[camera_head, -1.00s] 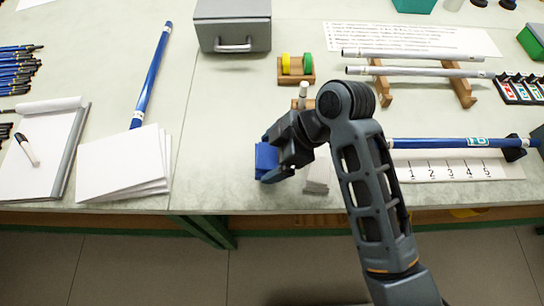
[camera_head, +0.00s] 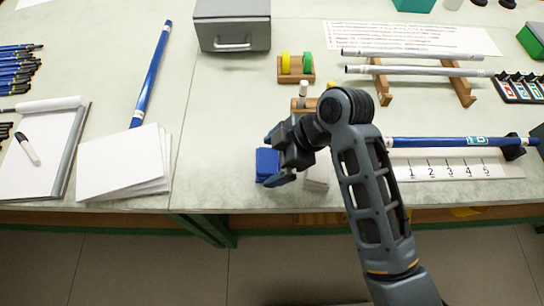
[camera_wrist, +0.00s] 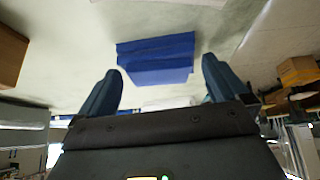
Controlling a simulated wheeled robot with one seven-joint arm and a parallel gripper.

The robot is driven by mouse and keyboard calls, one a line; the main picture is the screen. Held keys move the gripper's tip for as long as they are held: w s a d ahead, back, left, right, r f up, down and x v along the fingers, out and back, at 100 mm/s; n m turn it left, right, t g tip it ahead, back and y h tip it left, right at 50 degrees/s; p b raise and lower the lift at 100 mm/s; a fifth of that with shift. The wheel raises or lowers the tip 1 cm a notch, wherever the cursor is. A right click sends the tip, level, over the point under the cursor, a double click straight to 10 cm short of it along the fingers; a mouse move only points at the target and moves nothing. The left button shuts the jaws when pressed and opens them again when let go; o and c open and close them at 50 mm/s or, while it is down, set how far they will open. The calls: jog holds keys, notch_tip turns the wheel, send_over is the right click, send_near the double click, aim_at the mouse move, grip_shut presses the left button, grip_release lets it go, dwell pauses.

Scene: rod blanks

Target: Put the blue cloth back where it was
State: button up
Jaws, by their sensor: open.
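The blue cloth (camera_head: 266,163) is a small folded stack lying on the table near its front edge, left of my gripper in the head view. In the wrist view the blue cloth (camera_wrist: 157,58) lies ahead of the fingertips, between their lines and apart from both. My gripper (camera_head: 277,158) is open and empty; its two blue fingers (camera_wrist: 160,80) stand apart. In the head view the gripper hides the right part of the cloth.
A pale block (camera_head: 317,172) stands just right of my gripper. A wooden holder (camera_head: 303,104) is behind it. White sheets (camera_head: 124,165) lie to the left, and a blue rod (camera_head: 460,142) lies above a numbered strip (camera_head: 460,170) to the right. The table between sheets and cloth is clear.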

jog(key=v, duration=1.1)
jog(key=shift+b, duration=0.45)
